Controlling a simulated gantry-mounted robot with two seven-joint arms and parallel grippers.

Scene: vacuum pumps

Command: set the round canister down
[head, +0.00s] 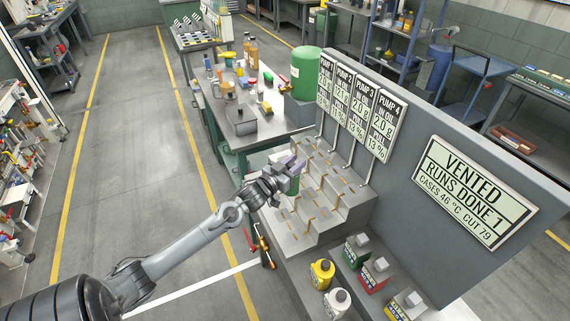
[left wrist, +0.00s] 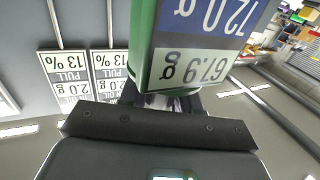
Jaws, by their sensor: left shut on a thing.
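In the left wrist view the canister (left wrist: 145,45) is green, with a blue and pale label reading 72.0 g and 67.9 g upside down. In the head view the gripper hides most of it; a bit of green shows at the fingers. I cannot tell whether its base touches a step. My right gripper is not in view.
The panel (head: 425,130) with pump signs rises behind the stand. Yellow (head: 322,274) and white (head: 337,301) bottles and several small boxes (head: 374,275) stand in front of it. A large green cylinder (head: 306,72) and a cluttered bench (head: 245,137) are behind. Open floor lies left.

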